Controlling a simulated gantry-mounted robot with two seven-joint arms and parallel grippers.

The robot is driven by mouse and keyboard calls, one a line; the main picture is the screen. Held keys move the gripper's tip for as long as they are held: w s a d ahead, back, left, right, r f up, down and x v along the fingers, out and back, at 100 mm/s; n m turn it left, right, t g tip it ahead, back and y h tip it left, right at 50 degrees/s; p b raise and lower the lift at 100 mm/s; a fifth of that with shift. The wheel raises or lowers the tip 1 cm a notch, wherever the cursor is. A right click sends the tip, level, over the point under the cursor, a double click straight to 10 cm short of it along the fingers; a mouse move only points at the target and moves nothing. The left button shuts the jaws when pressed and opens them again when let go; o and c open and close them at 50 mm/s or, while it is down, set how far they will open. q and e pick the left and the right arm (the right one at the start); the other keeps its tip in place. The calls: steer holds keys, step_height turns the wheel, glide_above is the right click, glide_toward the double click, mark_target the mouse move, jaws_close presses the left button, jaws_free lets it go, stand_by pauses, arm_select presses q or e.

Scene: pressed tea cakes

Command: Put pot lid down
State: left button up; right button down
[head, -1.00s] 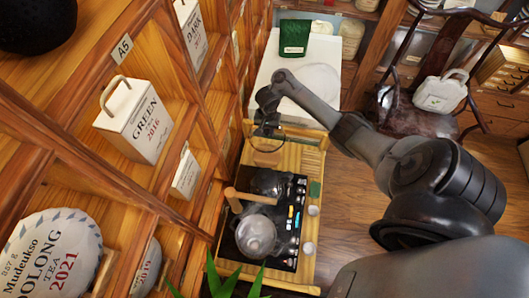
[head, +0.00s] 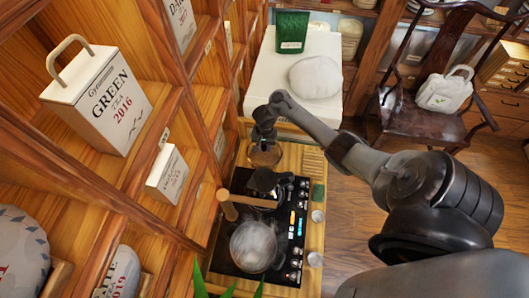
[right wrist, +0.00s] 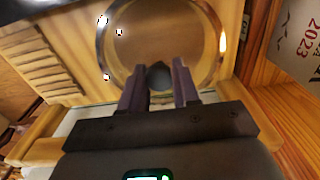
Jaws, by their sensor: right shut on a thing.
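The pot lid is a clear round glass disc with a shiny rim and a dark knob. In the head view the lid (head: 265,155) is over the far end of the light wooden tea table. My right gripper (head: 264,136) is above it. In the right wrist view the gripper (right wrist: 159,84) is shut on the knob of the lid (right wrist: 101,45). I cannot tell whether the lid touches the wood. The pot (head: 253,247), with a wooden side handle, stands on the black cooktop (head: 224,252). My left gripper is not in view.
A dark kettle (head: 262,181) stands between the lid and the pot. A white surface beyond holds a green box (head: 292,30) and a white rounded bundle (head: 315,77). Wooden shelves with tea boxes rise at left.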

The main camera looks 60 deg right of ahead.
mark_target(264, 151)
step_height(264, 151, down, 4)
steer(key=shift+r+b, duration=0.1)
steer(key=shift+b, duration=0.8)
steer(key=shift+r, duration=0.1)
steer(key=c, duration=0.8)
jaws_free()
